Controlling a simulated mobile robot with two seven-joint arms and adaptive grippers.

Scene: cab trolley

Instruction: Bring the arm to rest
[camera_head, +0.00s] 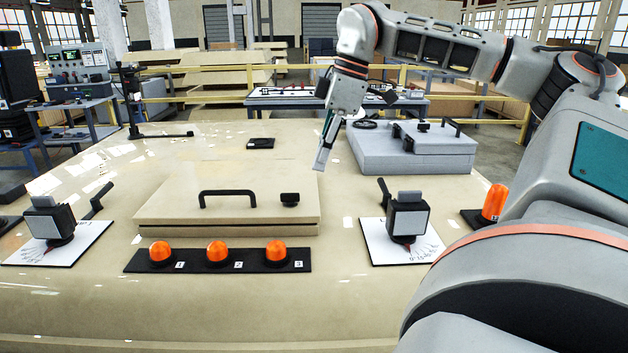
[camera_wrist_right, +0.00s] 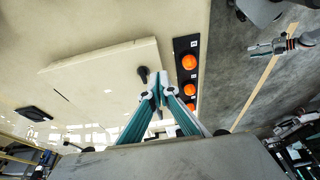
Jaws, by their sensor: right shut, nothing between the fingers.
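My right arm reaches in from the right in the head view. My right gripper (camera_head: 320,166) points down over the table, just beyond the right edge of the beige raised panel (camera_head: 170,207). Its fingers are shut with nothing between them. In the right wrist view the fingertips (camera_wrist_right: 157,88) meet over the beige panel, near a black knob (camera_wrist_right: 143,74). No contact with the panel is visible. My left arm does not show in the head view. A grey jointed part at the upper right of the wrist view looks like my left gripper (camera_wrist_right: 268,48); its jaws are too small to read.
A grey box (camera_head: 415,155) with a black handle stands right of my gripper. A black strip with three orange domes (camera_head: 217,252) lies in front of the panel. Dial units stand left (camera_head: 48,222) and right (camera_head: 407,218). Another orange lamp (camera_head: 494,202) is near my arm.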

